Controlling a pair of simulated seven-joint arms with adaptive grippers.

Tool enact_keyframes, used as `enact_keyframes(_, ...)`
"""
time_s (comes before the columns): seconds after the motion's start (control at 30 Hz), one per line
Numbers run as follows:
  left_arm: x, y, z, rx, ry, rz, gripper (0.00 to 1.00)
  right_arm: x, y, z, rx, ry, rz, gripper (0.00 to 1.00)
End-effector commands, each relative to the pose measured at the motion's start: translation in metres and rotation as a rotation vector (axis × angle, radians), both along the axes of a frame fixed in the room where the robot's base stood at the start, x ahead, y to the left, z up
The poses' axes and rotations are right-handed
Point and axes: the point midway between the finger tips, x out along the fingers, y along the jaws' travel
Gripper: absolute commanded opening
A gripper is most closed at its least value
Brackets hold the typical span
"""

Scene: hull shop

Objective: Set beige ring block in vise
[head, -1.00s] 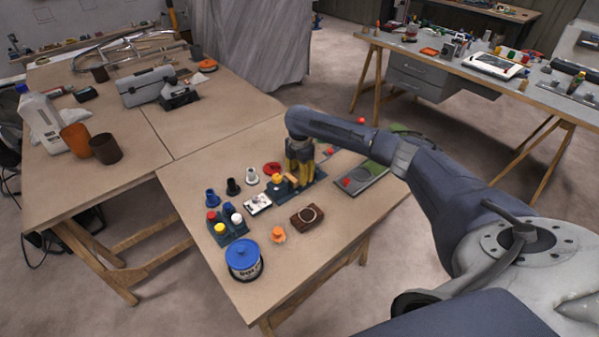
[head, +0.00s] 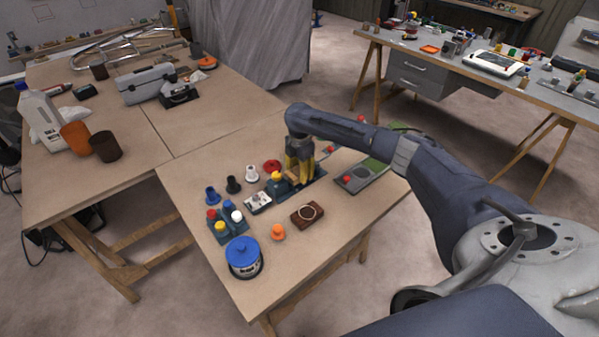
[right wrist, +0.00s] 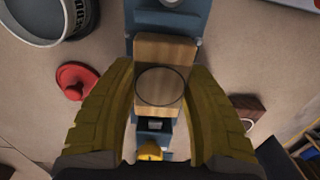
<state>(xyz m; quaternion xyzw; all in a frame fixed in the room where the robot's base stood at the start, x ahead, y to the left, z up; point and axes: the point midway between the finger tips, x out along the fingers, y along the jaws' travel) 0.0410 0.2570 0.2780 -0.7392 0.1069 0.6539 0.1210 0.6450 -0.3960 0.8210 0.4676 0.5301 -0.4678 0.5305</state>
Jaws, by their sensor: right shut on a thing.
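The beige ring block (right wrist: 160,88) shows in the right wrist view as a pale wooden block with a dark ring line on its top. It lies over the blue vise (right wrist: 172,22), lined up along it; whether it rests on the vise floor is hidden. My right gripper (right wrist: 161,75) is shut on the block, with one yellow finger on each side. In the head view my right gripper (head: 299,172) points down at the vise (head: 280,188), and its fingers hide most of the block. The vise's yellow knob (right wrist: 150,151) shows at the near end. My left gripper is out of view.
A brown block with a pale ring (head: 308,214), an orange knob piece (head: 278,232) and a blue-lidded tin (head: 244,257) stand in front. Several small pegs and a red piece (head: 271,166) are left of the vise. A grey-green tray (head: 372,172) lies right.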

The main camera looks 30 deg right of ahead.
Motion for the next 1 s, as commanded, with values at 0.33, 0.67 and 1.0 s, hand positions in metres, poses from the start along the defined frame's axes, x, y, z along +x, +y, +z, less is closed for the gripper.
enact_keyframes(0.33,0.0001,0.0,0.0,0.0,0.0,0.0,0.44,0.0001,0.0003,0.0,0.0,0.0,0.0,0.16)
enact_keyframes(0.67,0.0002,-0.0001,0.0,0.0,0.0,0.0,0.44,-0.0001,0.0007,-0.0037,0.001,0.0,0.0,0.16)
enact_keyframes(1.0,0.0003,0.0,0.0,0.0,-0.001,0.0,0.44,0.0,0.0007,-0.0095,0.001,0.0,0.0,0.16)
